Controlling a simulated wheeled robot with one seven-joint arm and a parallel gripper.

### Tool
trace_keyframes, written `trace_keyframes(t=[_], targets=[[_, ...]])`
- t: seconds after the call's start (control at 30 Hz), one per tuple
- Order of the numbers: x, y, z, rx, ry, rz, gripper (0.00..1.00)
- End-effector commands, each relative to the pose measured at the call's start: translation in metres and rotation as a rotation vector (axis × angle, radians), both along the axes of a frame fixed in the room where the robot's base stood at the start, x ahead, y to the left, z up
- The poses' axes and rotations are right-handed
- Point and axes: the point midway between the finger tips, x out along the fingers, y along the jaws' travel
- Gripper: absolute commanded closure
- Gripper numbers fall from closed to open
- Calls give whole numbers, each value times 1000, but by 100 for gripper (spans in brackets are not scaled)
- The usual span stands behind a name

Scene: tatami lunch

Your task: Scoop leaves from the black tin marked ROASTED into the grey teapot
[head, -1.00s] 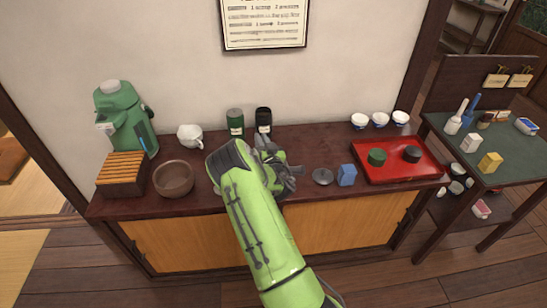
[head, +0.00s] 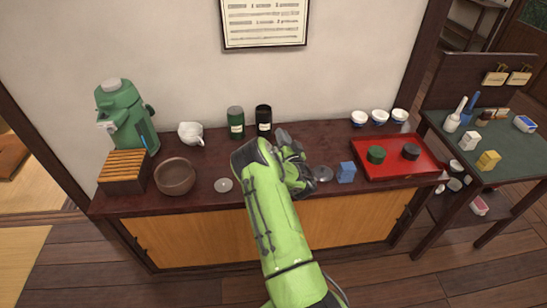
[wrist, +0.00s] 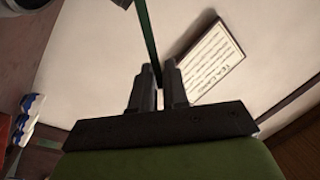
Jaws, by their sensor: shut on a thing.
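The black tin (head: 264,118) stands upright at the back of the counter; its pale label is too small to read. The small pale grey teapot (head: 190,133) stands further left, near the wall. My gripper (head: 296,163) is above the counter, in front and to the right of the black tin, apart from it. In the wrist view my gripper (wrist: 160,78) is shut on a thin dark green strip (wrist: 147,38) that points up and out of the frame. I cannot tell its far end or whether it bears leaves; in the head view it is hidden.
A green tin (head: 236,124) stands left of the black tin. A brown bowl (head: 174,178), a flat grey disc (head: 223,185), another disc (head: 323,174) and a blue block (head: 346,173) are on the counter. A red tray (head: 385,173) holds a green and a black round piece.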

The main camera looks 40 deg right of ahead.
Motion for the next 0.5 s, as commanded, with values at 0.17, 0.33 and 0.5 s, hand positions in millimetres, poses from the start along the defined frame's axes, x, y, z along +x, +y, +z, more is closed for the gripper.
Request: trace_keyframes(t=[0.17,0.33,0.5], targets=[[-2,-2,-5,22,-15,0,100],[-3,-4,-8,41,-28,1,100],[-4,-6,-12,63,-43,1,100]])
